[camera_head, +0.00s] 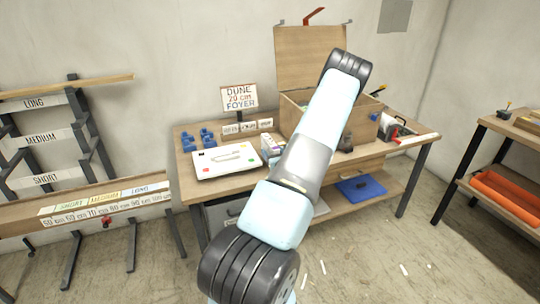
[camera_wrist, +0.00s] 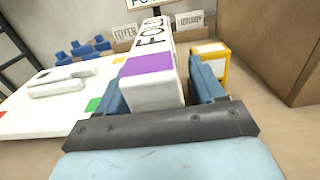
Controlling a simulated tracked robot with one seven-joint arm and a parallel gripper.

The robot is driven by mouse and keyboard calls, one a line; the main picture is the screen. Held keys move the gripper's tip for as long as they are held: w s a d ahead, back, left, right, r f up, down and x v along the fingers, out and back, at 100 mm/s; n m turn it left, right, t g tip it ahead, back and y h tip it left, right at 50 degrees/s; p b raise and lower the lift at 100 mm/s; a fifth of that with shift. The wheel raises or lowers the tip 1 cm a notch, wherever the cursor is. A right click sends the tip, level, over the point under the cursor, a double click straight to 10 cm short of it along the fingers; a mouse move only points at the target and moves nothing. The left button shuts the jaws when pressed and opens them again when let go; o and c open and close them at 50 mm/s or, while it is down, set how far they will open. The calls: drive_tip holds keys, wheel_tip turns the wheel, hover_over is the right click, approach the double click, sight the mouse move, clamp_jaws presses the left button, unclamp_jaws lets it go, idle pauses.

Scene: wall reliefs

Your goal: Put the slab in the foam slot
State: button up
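A white slab (camera_wrist: 152,88) with a purple patch and black lettering starting "FO" lies between the two blue fingers of my gripper (camera_wrist: 160,92) in the wrist view. The fingers are close along both its sides; whether they press on it is not clear. I cannot make out a foam slot for certain; an open wooden crate (camera_head: 293,111) stands behind my arm.
A white board (camera_head: 225,160) with coloured corner marks and a raised shape lies left on the workbench. Blue pieces (camera_head: 198,139), a "DUNE 20 cm FOYER" sign (camera_head: 239,97) and small name cards (camera_head: 238,128) stand behind it. Tools (camera_head: 399,128) lie right of the crate.

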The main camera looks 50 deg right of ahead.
drive_tip(key=shift+o, duration=0.3)
drive_tip(key=shift+s, duration=0.1)
drive_tip(key=v, duration=1.2)
